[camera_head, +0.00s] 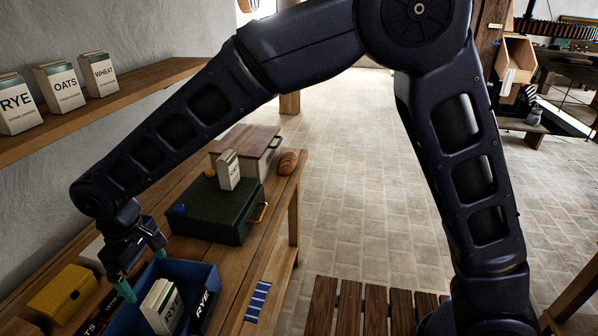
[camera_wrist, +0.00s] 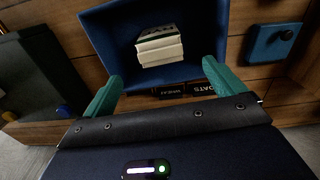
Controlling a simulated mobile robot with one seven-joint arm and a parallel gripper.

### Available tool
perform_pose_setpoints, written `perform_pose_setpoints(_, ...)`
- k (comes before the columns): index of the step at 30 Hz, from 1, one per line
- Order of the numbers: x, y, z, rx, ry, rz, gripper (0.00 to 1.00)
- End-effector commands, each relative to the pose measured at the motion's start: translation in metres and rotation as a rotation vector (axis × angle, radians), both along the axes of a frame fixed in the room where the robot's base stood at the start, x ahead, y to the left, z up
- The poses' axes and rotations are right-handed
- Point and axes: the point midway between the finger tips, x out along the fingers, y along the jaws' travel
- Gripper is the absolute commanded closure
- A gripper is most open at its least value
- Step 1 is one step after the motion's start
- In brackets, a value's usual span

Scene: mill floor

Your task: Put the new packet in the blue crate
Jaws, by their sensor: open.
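The blue crate (camera_head: 205,274) stands on the wooden bench at the lower left; it also shows in the wrist view (camera_wrist: 101,28). Another white packet (camera_head: 229,170) stands on the dark green box. I cannot tell which packet is the new one. My gripper (camera_head: 143,272) is open, with teal fingers spread and nothing between them. It is at the crate's rear left side in the head view, apart from the packets. Part of the crate's inside is hidden.
The green box (camera_head: 210,212) has a yellow handle. A yellow box (camera_head: 62,292) lies left of the crate. RYE, OATS and WHEAT packets line the wall shelf (camera_head: 130,84).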

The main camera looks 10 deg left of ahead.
Motion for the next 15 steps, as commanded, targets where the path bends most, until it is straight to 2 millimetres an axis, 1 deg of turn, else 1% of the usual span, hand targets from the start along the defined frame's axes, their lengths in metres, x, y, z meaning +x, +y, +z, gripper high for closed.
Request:
perform_pose_setpoints(2,0.003,-0.001,0.001,0.001,-0.001,-0.004,0.06)
perform_pose_setpoints(5,0.023,-0.005,0.009,0.008,-0.004,-0.032,0.06)
perform_pose_setpoints(8,0.065,-0.017,0.026,0.023,-0.011,-0.092,0.06)
perform_pose_setpoints(9,0.086,-0.025,0.034,0.032,-0.015,-0.122,0.06)
perform_pose_setpoints(10,0.102,-0.032,0.041,0.038,-0.018,-0.147,0.06)
perform_pose_setpoints(11,0.119,-0.039,0.047,0.042,-0.021,-0.172,0.06)
perform_pose_setpoints(12,0.140,-0.050,0.056,0.052,-0.026,-0.206,0.06)
perform_pose_setpoints(14,0.171,-0.068,0.068,0.061,-0.033,-0.256,0.06)
perform_pose_setpoints(15,0.190,-0.081,0.075,0.070,-0.037,-0.291,0.06)
